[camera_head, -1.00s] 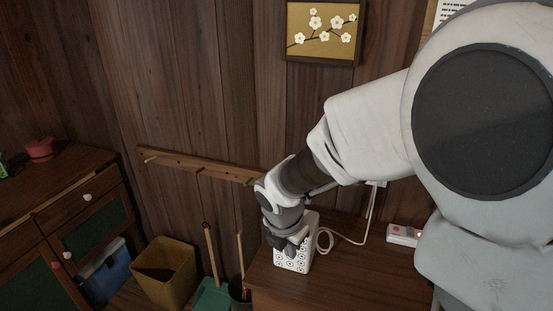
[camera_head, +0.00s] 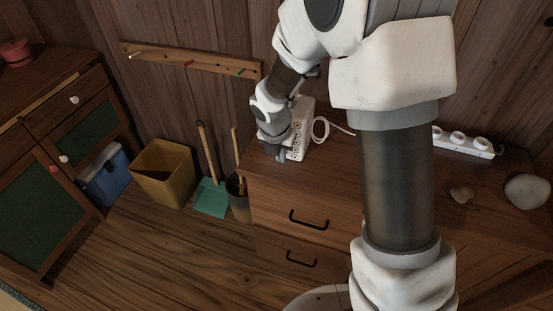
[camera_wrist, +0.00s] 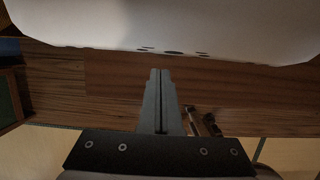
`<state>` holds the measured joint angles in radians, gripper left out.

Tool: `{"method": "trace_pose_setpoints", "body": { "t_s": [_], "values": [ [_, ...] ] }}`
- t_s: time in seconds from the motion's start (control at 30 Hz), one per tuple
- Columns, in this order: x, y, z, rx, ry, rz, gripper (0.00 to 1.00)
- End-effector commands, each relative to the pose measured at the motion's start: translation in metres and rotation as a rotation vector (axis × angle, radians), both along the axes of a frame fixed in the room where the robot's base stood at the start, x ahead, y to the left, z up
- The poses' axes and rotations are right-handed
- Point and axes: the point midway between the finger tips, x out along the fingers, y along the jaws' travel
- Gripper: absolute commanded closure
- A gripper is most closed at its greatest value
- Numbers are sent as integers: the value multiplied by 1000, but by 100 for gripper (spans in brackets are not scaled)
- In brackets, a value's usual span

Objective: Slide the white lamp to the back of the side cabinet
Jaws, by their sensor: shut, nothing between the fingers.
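The white lamp (camera_head: 301,138), a small upright block with dark round patterns and a white cord, stands on the left end of the wooden side cabinet (camera_head: 330,185), near the plank wall. My gripper (camera_head: 281,156) is at the lamp's left front side, pointing down, and hides part of it. In the wrist view the lamp's pale face (camera_wrist: 190,22) fills the top. My gripper's fingers (camera_wrist: 158,72) are shut with nothing between them, just short of the lamp. I cannot tell whether they touch it.
A peg rail (camera_head: 190,60) is on the wall. A yellow bin (camera_head: 163,174), green dustpan (camera_head: 211,198) and dark pot (camera_head: 238,200) stand left of the cabinet.

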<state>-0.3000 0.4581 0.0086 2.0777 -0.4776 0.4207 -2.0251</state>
Motion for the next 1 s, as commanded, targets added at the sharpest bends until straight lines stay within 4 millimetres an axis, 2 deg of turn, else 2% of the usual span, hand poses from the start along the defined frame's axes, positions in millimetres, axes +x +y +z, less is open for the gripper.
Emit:
{"method": "trace_pose_setpoints", "body": {
  "t_s": [0.17,0.63,0.77,1.0],
  "values": [
    [13,-5,0,2,0,-1,100],
    [18,-7,2,1,2,0,100],
    [34,-14,5,-1,2,-2,100],
    [75,-31,6,0,2,-3,100]
  ]
}}
